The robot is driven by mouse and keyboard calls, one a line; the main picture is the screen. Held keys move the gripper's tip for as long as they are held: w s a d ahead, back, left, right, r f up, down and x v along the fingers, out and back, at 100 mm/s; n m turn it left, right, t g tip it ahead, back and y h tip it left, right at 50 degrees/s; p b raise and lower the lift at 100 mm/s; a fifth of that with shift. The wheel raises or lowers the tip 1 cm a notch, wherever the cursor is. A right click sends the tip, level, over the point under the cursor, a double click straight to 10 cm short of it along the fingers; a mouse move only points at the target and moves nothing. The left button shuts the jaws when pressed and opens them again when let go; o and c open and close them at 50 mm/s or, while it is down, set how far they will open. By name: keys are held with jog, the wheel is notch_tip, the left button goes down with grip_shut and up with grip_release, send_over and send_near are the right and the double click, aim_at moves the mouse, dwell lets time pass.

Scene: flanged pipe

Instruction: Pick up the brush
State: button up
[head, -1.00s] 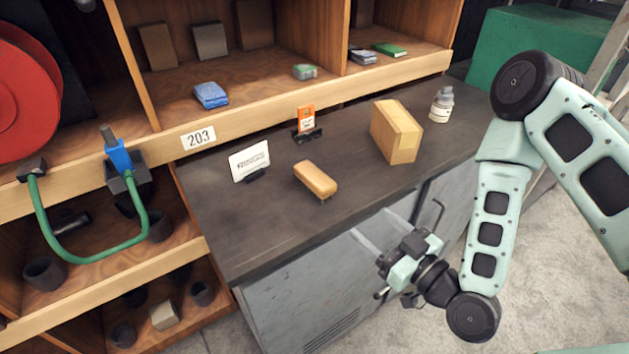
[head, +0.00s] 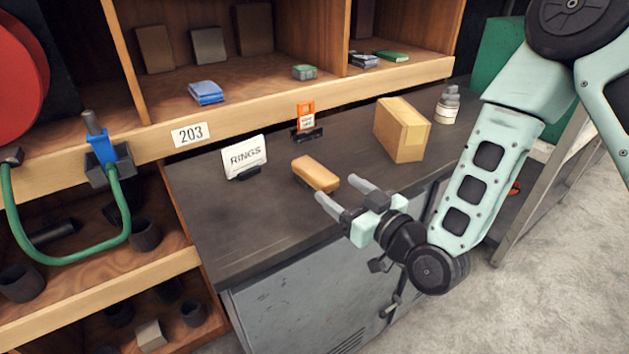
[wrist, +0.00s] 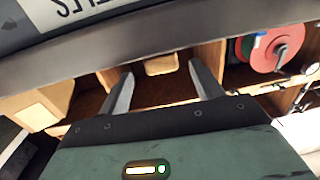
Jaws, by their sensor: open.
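The brush (head: 315,174) is a tan, rounded block lying on the dark counter, with its bristle side down. My gripper (head: 341,193) is open and empty. Its two pale fingers point up and left toward the brush from the counter's front side. In the head view the fingertips lie just right of and below the brush's near end, with no clear contact. In the wrist view the fingers (wrist: 163,86) stand apart, and a tan piece, apparently the brush (wrist: 161,65), shows between and beyond their tips.
On the counter (head: 230,230) stand a RINGS sign (head: 244,157), an orange card holder (head: 306,121), a cardboard box (head: 402,130) and a grey-white bottle (head: 447,105). Wooden shelves (head: 225,118) rise behind. The counter's left front is clear.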

aim_at(321, 173)
jog(key=shift+w+a, duration=0.4)
jog(key=shift+w, duration=0.15)
jog(key=x, duration=0.1)
jog(key=p+x, duration=0.2)
jog(key=x, duration=0.1)
jog(key=shift+s+a+r, duration=0.1)
jog(key=shift+a+r, duration=0.1)
jog(key=shift+r, duration=0.1)
jog(key=shift+w+a+f, duration=0.1)
jog(key=shift+w+a, duration=0.25)
jog(key=shift+w, duration=0.15)
jog(key=c, duration=1.2)
